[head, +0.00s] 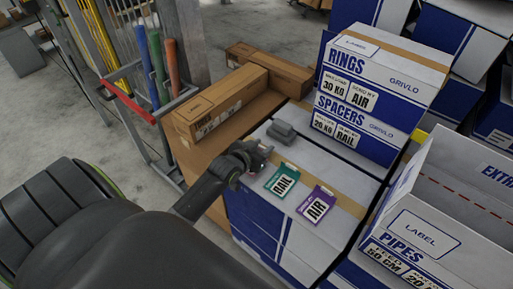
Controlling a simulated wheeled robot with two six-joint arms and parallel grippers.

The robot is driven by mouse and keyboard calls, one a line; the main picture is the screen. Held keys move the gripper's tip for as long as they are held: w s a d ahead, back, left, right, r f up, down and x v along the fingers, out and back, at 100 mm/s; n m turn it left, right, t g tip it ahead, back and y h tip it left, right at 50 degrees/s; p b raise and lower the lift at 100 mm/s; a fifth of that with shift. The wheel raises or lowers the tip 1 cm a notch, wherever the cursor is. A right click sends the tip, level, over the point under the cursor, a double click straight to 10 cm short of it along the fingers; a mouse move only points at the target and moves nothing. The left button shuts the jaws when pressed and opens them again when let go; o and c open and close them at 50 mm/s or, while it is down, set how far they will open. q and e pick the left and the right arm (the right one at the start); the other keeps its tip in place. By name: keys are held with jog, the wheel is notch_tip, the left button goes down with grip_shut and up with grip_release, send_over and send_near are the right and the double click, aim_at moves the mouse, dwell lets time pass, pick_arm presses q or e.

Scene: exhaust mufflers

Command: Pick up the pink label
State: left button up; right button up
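A purple label marked AIR (316,204) lies flat on top of a blue-and-white box (340,181). It is the closest in colour to pink that I can make out clearly. A green label marked RAIL (282,180) lies to its left on the same box. My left gripper (258,156) is above the box's left edge, up and left of the green label and apart from the purple one. A small pinkish patch shows at its tip, too small to identify. I cannot tell how far its fingers are open. My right gripper is not in view.
A RINGS box (385,72) is stacked on a SPACERS box (362,135) at the back. An open PIPES box (420,235) stands at right. Long brown cartons (222,100) lie behind left, near a tube rack.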

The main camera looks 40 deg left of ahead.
pick_arm(q)
jog(key=c, duration=0.4)
